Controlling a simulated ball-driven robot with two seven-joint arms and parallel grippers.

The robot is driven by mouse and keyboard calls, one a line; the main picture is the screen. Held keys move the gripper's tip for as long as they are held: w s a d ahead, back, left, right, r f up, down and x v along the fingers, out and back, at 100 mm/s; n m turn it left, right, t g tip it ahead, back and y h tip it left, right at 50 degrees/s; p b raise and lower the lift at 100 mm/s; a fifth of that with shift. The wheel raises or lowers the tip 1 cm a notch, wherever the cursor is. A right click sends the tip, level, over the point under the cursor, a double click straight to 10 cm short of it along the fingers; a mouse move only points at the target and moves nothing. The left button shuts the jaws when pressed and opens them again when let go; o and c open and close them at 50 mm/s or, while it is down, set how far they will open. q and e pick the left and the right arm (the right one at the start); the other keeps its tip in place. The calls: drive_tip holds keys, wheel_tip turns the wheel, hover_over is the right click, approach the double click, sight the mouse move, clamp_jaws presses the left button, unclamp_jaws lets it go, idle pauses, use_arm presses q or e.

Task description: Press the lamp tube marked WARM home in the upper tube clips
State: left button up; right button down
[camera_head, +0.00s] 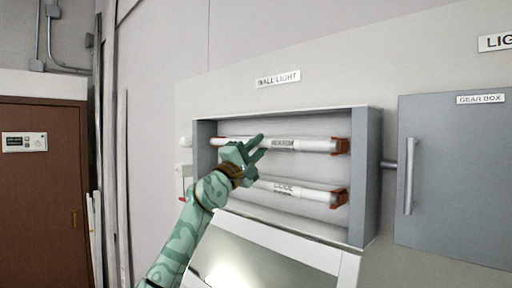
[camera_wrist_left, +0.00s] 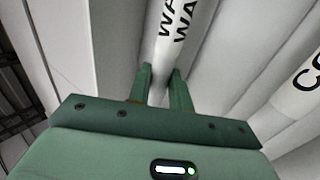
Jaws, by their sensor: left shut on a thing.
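The lamp tube marked WARM (camera_head: 310,145) is white and lies level along the upper row of the grey wall light box. Its right end sits at the upper red-brown clip (camera_head: 341,146); I cannot tell whether it is fully seated. My left gripper (camera_head: 258,148) is shut on this tube left of its label. In the left wrist view the tube (camera_wrist_left: 182,40) runs between the two green fingers (camera_wrist_left: 160,88), with part of its marking visible. The left upper clip is hidden or unclear behind my gripper. My right gripper is not in view.
A second tube marked COOL (camera_head: 300,190) lies below, with a red-brown clip (camera_head: 341,198) at its right end. The box's grey frame (camera_head: 366,180) surrounds both. A tilted white-framed panel (camera_head: 300,248) hangs below. The grey gear box door (camera_head: 455,180) is at right.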

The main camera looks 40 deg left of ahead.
use_arm(q)
drive_tip(key=shift+w, duration=0.3)
drive_tip(key=o, duration=0.8)
drive_tip(key=shift+o, duration=1)
drive_tip(key=shift+w+d, duration=0.1)
drive_tip(key=shift+s+a+b, duration=0.15)
drive_tip(key=shift+s+b, duration=0.05)
drive_tip(key=shift+s, duration=1.1)
drive_tip(key=shift+s+a+b, duration=0.15)
drive_tip(key=shift+s+b, duration=0.05)
drive_tip(key=shift+s, duration=1.05)
